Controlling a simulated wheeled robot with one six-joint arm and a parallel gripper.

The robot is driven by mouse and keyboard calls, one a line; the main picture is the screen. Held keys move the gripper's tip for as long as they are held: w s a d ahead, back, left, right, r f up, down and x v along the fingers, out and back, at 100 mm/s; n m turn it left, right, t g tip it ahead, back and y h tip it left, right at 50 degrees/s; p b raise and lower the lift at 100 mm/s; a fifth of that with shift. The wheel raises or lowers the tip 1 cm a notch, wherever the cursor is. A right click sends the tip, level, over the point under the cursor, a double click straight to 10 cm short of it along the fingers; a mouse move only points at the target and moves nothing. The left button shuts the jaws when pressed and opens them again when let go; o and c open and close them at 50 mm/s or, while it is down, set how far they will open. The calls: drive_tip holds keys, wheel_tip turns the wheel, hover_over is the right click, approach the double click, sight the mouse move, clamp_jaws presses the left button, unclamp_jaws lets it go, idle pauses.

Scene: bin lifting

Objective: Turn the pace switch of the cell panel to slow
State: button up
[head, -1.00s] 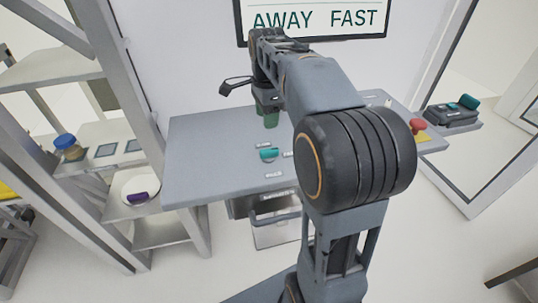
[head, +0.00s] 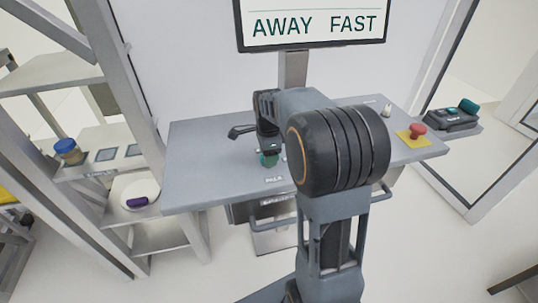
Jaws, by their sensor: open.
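The cell panel (head: 205,165) is a grey sloped desk top in the head view. My gripper (head: 268,157) is over its left-middle part, pointing down, with its green fingertips low at the pace switch. The switch's teal knob is mostly hidden by the fingers and cannot be told apart from them. Whether they touch it is unclear. The PACE label (head: 273,179) shows just in front. My gripper is open. The screen (head: 315,25) above the panel reads AWAY FAST.
A red mushroom button (head: 417,130) on a yellow plate and a small pale switch (head: 387,110) are at the panel's right. A shelf rack (head: 110,135) with a blue-lidded jar (head: 68,150) stands left. The panel's left part is clear.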

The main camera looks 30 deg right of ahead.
drive_tip(key=shift+f, duration=0.25)
drive_tip(key=shift+c, duration=0.2)
drive_tip(key=c, duration=0.9)
